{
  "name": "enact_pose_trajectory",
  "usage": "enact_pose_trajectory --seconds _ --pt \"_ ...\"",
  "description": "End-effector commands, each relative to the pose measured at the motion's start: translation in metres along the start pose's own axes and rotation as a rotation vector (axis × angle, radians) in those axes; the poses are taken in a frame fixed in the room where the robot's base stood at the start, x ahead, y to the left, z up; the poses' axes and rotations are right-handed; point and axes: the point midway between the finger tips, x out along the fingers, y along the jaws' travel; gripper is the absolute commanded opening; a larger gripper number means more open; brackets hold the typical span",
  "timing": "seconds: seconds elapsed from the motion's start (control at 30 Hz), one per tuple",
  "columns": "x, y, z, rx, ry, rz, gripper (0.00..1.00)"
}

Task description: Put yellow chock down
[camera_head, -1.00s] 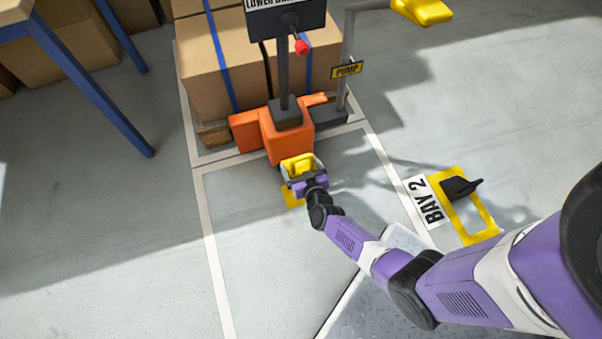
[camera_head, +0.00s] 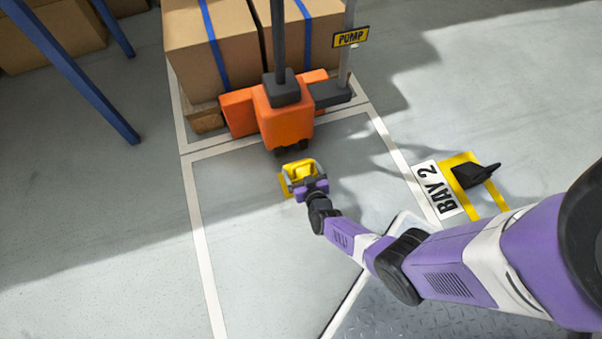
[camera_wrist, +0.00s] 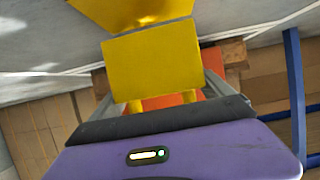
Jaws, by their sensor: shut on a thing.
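The yellow chock (camera_head: 298,169) is between the fingers of my gripper (camera_head: 304,178), just in front of the orange pallet truck (camera_head: 284,118). In the wrist view the chock (camera_wrist: 150,62) fills the space between the two grey fingers, with my gripper (camera_wrist: 160,92) shut on it. A yellow floor marking (camera_head: 285,187) shows partly beneath and to the left of the gripper. The rest of that marking is hidden. I cannot tell whether the chock touches the floor.
A black chock (camera_head: 474,174) lies on a yellow outlined floor spot beside the BAY 2 label (camera_head: 437,190) at right. Strapped cartons (camera_head: 215,55) stand behind the truck. A blue-legged frame (camera_head: 75,75) is at left. The floor left of the gripper is clear.

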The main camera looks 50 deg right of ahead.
Motion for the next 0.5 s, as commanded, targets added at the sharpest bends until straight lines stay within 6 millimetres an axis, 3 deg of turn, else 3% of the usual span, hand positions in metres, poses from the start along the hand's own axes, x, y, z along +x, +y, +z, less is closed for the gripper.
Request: enact_pose_trajectory --seconds 0.23,0.5 --pt "0.005 0.000 0.010 -0.001 0.004 0.001 0.24" --pt "0.019 0.000 0.041 -0.001 0.004 0.000 0.24"
